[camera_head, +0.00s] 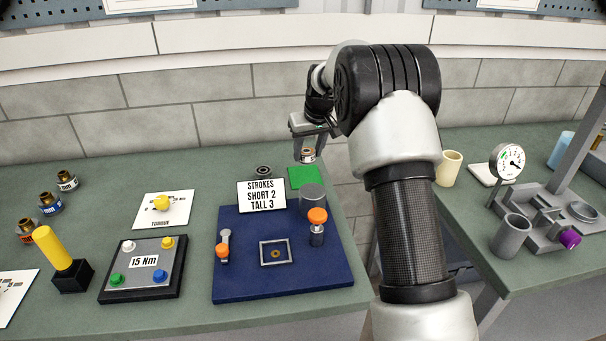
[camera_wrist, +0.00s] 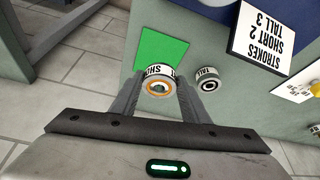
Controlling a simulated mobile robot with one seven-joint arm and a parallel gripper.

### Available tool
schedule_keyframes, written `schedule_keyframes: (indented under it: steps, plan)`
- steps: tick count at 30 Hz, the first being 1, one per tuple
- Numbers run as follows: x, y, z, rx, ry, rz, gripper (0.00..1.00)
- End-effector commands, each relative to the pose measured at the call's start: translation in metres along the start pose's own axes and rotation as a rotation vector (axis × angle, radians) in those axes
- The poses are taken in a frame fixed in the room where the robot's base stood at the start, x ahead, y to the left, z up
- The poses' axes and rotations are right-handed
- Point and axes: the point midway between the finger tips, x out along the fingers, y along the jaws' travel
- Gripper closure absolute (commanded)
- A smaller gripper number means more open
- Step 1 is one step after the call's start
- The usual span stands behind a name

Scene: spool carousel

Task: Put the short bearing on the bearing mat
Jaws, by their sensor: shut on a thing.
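The short bearing (camera_head: 308,157) is a small ring with a white label band and an orange-brown rim. In the wrist view the short bearing (camera_wrist: 158,86) sits between the two fingers, its label partly hidden. My gripper (camera_head: 306,153) is shut on it; the gripper (camera_wrist: 158,92) points down over the table's far end. The green square mat (camera_head: 304,183), probably the bearing mat, lies by the table's right edge. It also shows in the wrist view (camera_wrist: 160,46), where the bearing overlaps its near edge. The bearing appears held above the table; its exact height is unclear.
The tall bearing (camera_head: 263,172), labelled TALL in the wrist view (camera_wrist: 209,83), stands close beside the mat. The strokes sign (camera_head: 262,196) and blue press board (camera_head: 282,276) are in front. A floor gap separates the right-hand table (camera_head: 465,225).

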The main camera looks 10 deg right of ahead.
Motion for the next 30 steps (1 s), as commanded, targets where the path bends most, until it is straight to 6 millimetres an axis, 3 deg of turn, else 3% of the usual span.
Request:
schedule_keyframes:
  steps: [3,15,27,28,30]
  plan:
    - [0.021,0.000,0.009,0.000,-0.001,-0.001,0.94]
    - [0.069,-0.001,0.029,0.000,-0.001,0.000,0.94]
    - [0.077,0.000,0.032,0.000,0.002,0.000,0.94]
    - [0.077,0.000,0.032,0.000,0.000,0.000,0.55]
    - [0.077,0.000,0.032,0.000,0.000,0.000,0.43]
